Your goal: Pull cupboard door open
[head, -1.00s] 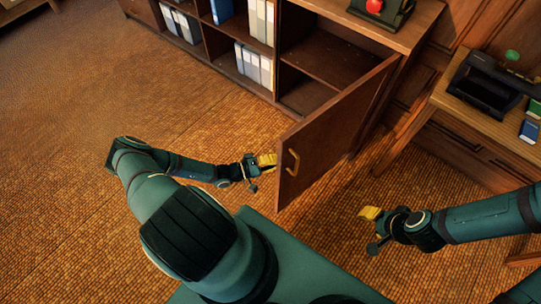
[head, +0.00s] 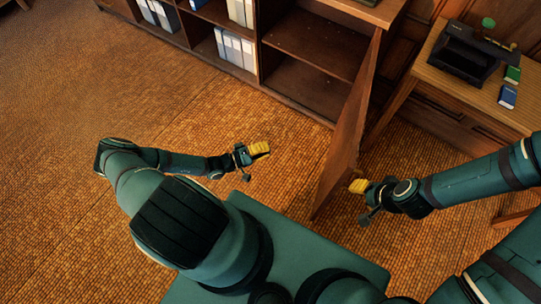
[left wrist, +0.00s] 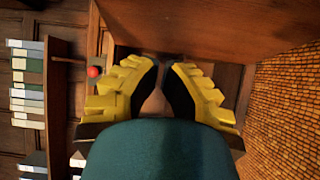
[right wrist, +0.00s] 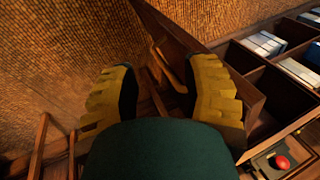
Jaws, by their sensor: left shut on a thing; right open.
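The brown cupboard door (head: 346,135) stands wide open, nearly edge-on in the head view. Its bar handle (right wrist: 172,68) shows in the right wrist view, between the fingers but beyond them. My right gripper (head: 357,186) is open, at the door's handle side, close to the panel; contact is unclear. My left gripper (head: 260,149) is on the other side of the door, with floor showing between them. Its yellow fingers are close together in the left wrist view (left wrist: 163,66); what they hold cannot be made out. The door panel (left wrist: 210,28) fills the top there.
The cupboard (head: 318,40) has an empty compartment beside the door and binders (head: 235,48) in others. A side table (head: 428,68) with a dark device and small boxes stands right of the door. The woven floor at left is clear.

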